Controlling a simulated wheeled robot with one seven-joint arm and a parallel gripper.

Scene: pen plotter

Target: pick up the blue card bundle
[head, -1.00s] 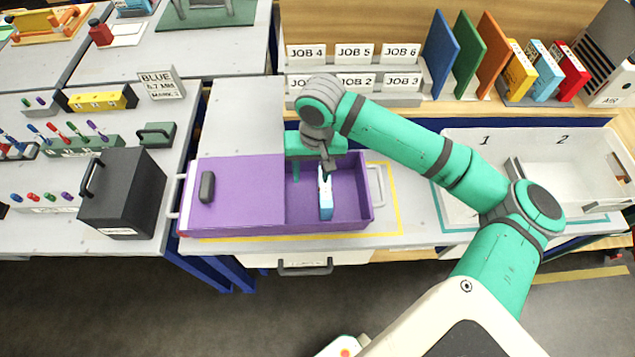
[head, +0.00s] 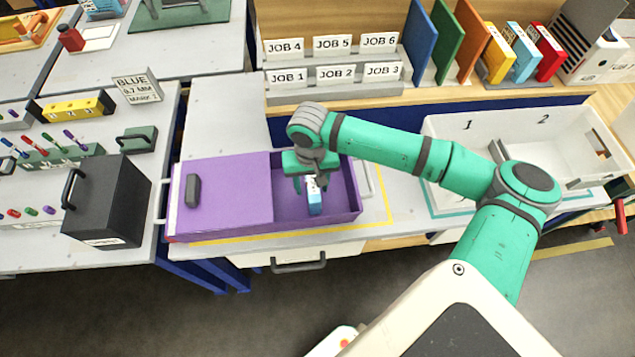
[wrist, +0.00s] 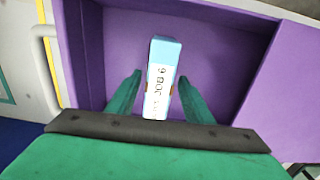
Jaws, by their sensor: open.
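The blue card bundle (head: 315,203) stands in the open right part of the purple box (head: 222,218). In the wrist view the light blue bundle (wrist: 163,52) shows a white label reading "JOB 9" or "JOB 6". My gripper (head: 312,180) is over the box and pointing down at the bundle. In the wrist view my green fingers (wrist: 158,88) are apart, one on each side of the bundle, with a gap visible on both sides.
A purple lid with a dark handle (head: 192,190) covers the box's left part. The box walls stand close around my gripper. A white two-part tray (head: 480,200) is to the right, a black cabinet (head: 105,205) to the left. Job-labelled racks (head: 335,95) stand behind.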

